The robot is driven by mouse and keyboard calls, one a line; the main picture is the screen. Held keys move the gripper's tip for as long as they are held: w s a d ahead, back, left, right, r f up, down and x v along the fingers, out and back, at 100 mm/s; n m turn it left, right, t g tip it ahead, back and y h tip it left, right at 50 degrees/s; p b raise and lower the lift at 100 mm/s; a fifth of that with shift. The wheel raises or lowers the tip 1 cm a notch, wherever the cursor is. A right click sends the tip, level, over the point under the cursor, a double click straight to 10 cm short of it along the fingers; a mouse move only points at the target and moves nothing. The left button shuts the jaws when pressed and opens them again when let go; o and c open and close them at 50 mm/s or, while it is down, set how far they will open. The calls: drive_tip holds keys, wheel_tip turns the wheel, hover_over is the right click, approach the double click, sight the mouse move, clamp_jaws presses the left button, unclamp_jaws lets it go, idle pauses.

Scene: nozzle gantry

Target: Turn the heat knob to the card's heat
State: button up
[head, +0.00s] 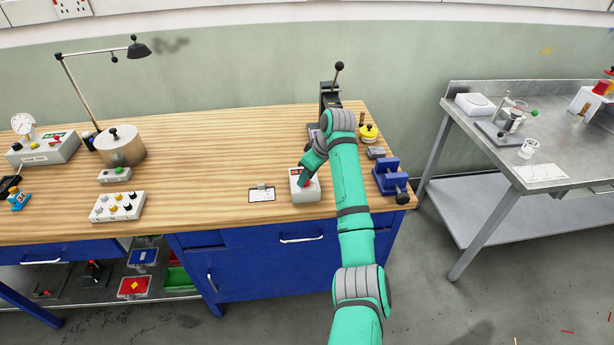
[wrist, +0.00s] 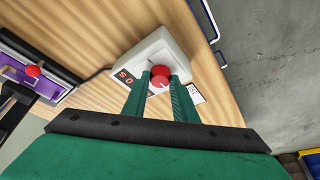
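The heat knob is a red round knob (wrist: 160,77) on a small white box (head: 305,190) at the bench's front edge. In the wrist view it bears a white mark on its near side. A dark display with red characters (wrist: 126,77) sits on the box's face, partly hidden by a finger. My gripper (wrist: 161,80) has one green finger on each side of the knob, with no clear gap. In the head view my gripper (head: 305,181) is over the box.
A black lever press (head: 329,96) stands behind. The bench middle is clear.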

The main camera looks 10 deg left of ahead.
drive_tip(key=shift+m, duration=0.4)
drive_tip(key=m, duration=0.2)
drive_tip(key=m+t+h, duration=0.1)
drive_tip(key=m, duration=0.2)
drive_tip(key=shift+s+a+m+t+h, duration=0.15)
drive_tip(key=shift+a+m+t+h, duration=0.15)
drive_tip(key=shift+t+h, duration=0.1)
drive_tip(key=m+h, duration=0.1)
drive_tip(key=m, duration=0.1)
drive_tip(key=m+h, duration=0.1)
drive_tip(key=m, duration=0.2)
drive_tip(key=shift+a+t, duration=0.15)
drive_tip(key=shift+t, duration=0.15)
drive_tip(key=m+h, duration=0.1)
drive_tip(key=m, duration=0.2)
drive_tip(key=m+h, duration=0.1)
drive_tip(key=m, duration=0.2)
drive_tip(key=shift+a+m, duration=0.2)
drive_tip(key=shift+m, duration=0.2)
drive_tip(key=m+g+h, duration=0.1)
drive_tip(key=m, duration=0.1)
drive_tip(key=m+g+h, duration=0.1)
drive_tip(key=m, duration=0.2)
drive_tip(key=shift+w+a+m, duration=0.1)
drive_tip(key=shift+w+m, duration=0.1)
drive_tip(key=shift+m, duration=0.1)
drive_tip(key=o, duration=1)
drive_tip(key=shift+r, duration=0.1)
